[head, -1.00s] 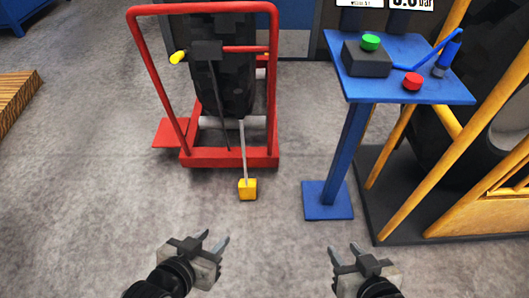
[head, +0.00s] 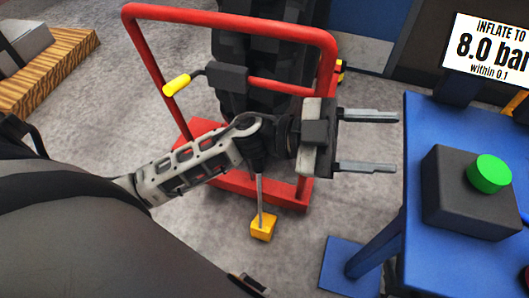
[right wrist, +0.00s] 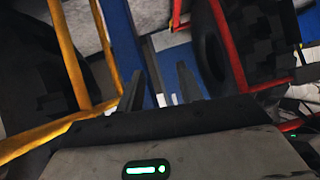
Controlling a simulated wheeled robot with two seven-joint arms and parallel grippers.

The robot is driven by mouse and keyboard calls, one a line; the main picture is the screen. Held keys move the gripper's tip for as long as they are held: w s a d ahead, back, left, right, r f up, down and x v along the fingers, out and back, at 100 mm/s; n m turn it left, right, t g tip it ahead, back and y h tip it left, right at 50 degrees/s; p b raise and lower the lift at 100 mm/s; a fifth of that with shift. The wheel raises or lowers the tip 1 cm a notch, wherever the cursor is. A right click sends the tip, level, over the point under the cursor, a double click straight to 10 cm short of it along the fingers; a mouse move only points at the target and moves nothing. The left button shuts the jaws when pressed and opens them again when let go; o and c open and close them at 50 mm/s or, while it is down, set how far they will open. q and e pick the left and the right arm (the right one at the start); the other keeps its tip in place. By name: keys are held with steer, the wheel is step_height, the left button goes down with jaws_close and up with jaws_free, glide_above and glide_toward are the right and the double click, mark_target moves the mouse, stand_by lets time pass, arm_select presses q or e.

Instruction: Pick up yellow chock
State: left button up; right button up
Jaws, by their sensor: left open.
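The yellow chock (head: 263,228) is a small block on the grey floor in front of the red wheeled frame (head: 225,18). A thin grey rod (head: 260,195) runs from it up behind my left arm. My left gripper (head: 396,142) is open and empty, above and to the right of the chock, with its fingers pointing right. My right gripper shows in the right wrist view (right wrist: 160,92), open with nothing between its fingers. The chock cannot be made out in that view.
A blue stand (head: 415,115) on the right carries a dark box (head: 455,205) with a green button (head: 489,172). Its blue foot (head: 345,262) is on the floor right of the chock. A large tyre (head: 262,50) stands in the red frame. A wooden pallet (head: 50,75) lies at the far left.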

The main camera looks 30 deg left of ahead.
arm_select(q)
steer(key=s+a+f+m+g+y+b, duration=0.1)
steer(key=a+f+m+g+y+b, duration=0.15)
steer(key=f+m+g+y, duration=0.4)
steer(key=w+a+f+n+y, duration=0.2)
steer(key=a+n+y, duration=0.1)
steer(key=a+y, duration=0.3)
steer(key=w+a+f+n+t+y+b, duration=0.1)
steer(key=w+a+n+y, duration=0.15)
steer(key=a, duration=0.55)
steer(key=w+a+f+n+y, duration=0.2)
steer(key=a+n+y, duration=0.1)
steer(key=a+y, duration=0.3)
steer(key=f, duration=0.3)
steer(key=f+b, duration=0.1)
steer(key=f, duration=0.2)
steer(key=a+f, duration=0.1)
steer(key=f, duration=0.2)
steer(key=shift+b, duration=0.3)
steer(key=shift+w+f+b, duration=0.2)
steer(key=shift+f+b, duration=0.15)
steer(key=shift+f, duration=2.75)
arm_select(e)
steer(key=shift+w+a+f+t, duration=0.15)
steer(key=shift+f+t, duration=0.1)
steer(key=shift+f, duration=0.35)
steer(key=shift+s+a+f+t, duration=0.15)
steer(key=shift+f+t, duration=0.1)
steer(key=shift+f, duration=0.35)
steer(key=shift+w, duration=0.1)
